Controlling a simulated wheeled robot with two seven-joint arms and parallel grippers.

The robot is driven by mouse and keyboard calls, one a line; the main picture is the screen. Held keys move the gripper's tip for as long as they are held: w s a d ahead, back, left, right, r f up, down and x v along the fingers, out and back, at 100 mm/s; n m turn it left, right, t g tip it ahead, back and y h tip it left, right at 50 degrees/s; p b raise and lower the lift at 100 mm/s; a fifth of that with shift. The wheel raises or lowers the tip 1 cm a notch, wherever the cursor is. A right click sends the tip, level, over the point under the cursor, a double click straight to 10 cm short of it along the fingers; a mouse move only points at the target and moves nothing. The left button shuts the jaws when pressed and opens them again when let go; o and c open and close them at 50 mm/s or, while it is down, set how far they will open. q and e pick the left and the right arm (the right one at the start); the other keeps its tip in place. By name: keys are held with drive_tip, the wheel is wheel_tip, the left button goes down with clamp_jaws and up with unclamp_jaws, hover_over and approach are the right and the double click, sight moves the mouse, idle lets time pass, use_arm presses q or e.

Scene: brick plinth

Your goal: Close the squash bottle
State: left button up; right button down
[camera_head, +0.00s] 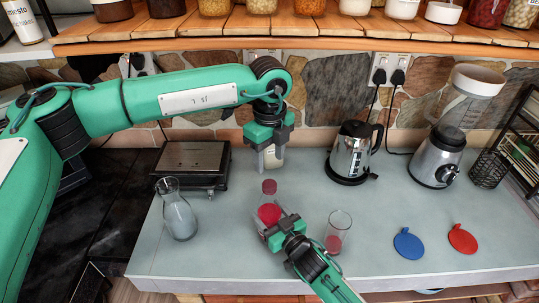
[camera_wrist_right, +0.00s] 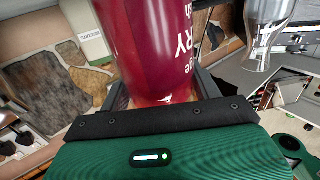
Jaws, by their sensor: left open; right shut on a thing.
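The squash bottle (camera_head: 268,214) is dark pink-red and stands on the grey counter, with a pinkish top part (camera_head: 269,187) above its body. I cannot tell whether that top is a cap. My right gripper (camera_head: 275,226) is shut on the bottle's body from the front. In the right wrist view the bottle (camera_wrist_right: 155,40), with white lettering, sits between the fingers. My left gripper (camera_head: 271,160) is open, pointing down above and behind the bottle. A pale object (camera_head: 271,154) shows between its fingers; I cannot tell whether it touches them.
A glass with red liquid (camera_head: 337,240) stands right of the bottle, a glass carafe (camera_head: 179,216) left. A kettle (camera_head: 352,150) and blender (camera_head: 440,155) stand behind right. Blue (camera_head: 408,243) and red (camera_head: 462,238) discs lie at front right. A shelf (camera_head: 300,27) runs overhead.

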sight(269, 184)
use_arm(q)
drive_tip(key=shift+f, duration=4)
